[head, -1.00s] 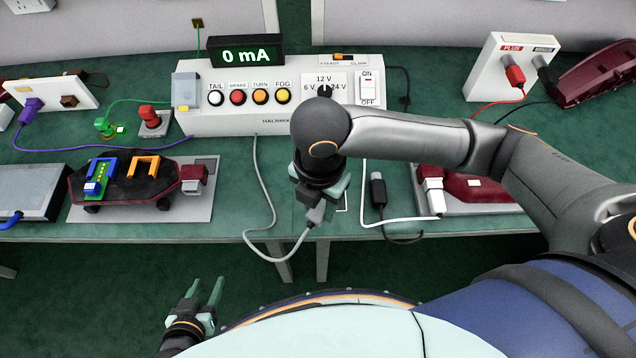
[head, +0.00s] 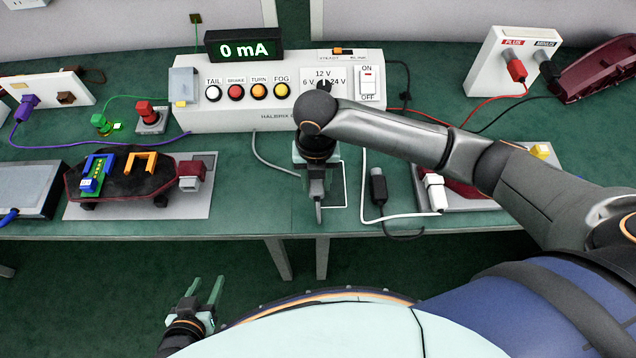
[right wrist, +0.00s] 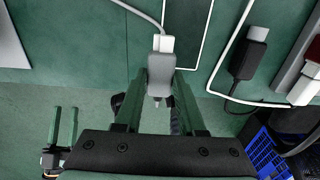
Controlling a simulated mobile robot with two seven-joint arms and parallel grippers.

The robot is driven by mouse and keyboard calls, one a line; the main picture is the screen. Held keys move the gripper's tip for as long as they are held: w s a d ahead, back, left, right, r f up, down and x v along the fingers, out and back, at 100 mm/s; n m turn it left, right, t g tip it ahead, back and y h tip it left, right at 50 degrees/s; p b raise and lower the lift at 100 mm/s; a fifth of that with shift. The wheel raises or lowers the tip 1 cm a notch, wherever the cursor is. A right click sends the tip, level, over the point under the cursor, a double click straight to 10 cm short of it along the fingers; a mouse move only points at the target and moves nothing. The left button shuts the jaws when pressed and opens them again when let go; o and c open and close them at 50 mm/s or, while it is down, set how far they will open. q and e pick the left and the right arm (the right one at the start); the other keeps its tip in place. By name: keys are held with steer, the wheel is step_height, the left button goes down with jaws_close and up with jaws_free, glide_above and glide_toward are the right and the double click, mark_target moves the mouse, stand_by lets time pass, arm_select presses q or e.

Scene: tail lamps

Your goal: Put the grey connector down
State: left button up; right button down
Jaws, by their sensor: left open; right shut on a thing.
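My right gripper (head: 317,186) is shut on the grey connector (right wrist: 161,72), over the front part of the green table. In the right wrist view the connector sits between the two fingers, its pale end (right wrist: 163,43) pointing away from the palm, with the grey cable (right wrist: 147,17) leading off from there. In the head view the connector (head: 318,196) is mostly hidden by the gripper. A white outlined rectangle (head: 345,186) is marked on the table beneath and beside it. I cannot tell whether the connector touches the table. My left gripper (head: 204,292) is open and empty, low in front of the table.
A black connector (head: 378,186) lies just right of the outline, with a white cable (head: 365,205) between them. The test box (head: 285,112) stands behind, reading 0 mA. A red lamp on a grey plate (head: 440,197) is at right.

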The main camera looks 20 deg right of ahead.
mark_target(318, 186)
steer(key=w+f, duration=0.1)
steer(key=w+d+f, duration=0.1)
steer(key=shift+f, duration=1.9)
steer(key=shift+f+b, duration=0.15)
steer(key=shift+b, duration=0.15)
steer(key=c, duration=0.5)
jaws_free()
step_height(318, 186, up, 12)
steer(key=shift+r+p, duration=0.2)
steer(key=shift+p, duration=0.35)
